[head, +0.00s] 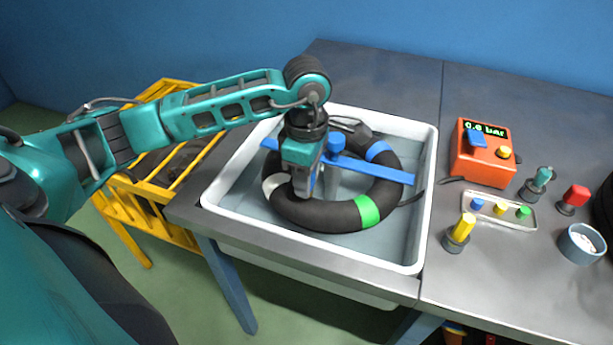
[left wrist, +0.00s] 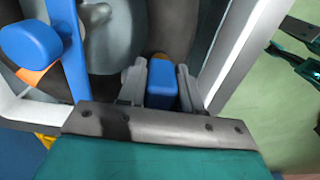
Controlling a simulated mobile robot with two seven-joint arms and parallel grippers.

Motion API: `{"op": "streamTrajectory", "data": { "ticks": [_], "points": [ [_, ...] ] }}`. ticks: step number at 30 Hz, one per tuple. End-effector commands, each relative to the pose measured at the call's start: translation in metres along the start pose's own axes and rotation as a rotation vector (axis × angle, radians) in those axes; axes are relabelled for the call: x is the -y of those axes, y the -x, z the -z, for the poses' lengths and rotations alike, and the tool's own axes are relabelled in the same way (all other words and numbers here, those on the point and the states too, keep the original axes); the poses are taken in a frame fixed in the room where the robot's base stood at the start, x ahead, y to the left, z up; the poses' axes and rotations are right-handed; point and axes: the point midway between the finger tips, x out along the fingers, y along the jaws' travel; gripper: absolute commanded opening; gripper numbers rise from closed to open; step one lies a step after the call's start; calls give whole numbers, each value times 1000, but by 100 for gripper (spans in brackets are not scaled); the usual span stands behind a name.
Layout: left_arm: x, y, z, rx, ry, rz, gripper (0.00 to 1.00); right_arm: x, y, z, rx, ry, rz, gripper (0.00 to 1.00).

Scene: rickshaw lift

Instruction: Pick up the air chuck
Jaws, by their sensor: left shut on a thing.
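My left gripper (head: 305,188) points down over the black tyre tube (head: 320,213) in the white basin. In the left wrist view, its jaws (left wrist: 160,78) are shut on a small blue block (left wrist: 162,88), with a yellowish part at its far end. I cannot tell whether this is the air chuck. On the table at right stands a teal-topped fitting (head: 542,178) on a dark base; I cannot tell whether that is the chuck. My right gripper is not in view.
The white basin (head: 427,180) is crossed by a blue bar (head: 382,171) with a blue knob (head: 336,145).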

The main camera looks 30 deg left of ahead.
Motion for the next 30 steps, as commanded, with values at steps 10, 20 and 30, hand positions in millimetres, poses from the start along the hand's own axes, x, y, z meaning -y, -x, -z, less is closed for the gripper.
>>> {"op": "streamTrajectory", "data": {
  "ticks": [10,20,30],
  "points": [
    [-1,8,0,1,0,-3,5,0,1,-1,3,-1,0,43],
    [-2,69,0,4,0,-10,5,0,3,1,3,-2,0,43],
    [-1,167,0,0,1,-7,5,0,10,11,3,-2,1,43]
  ]
}}
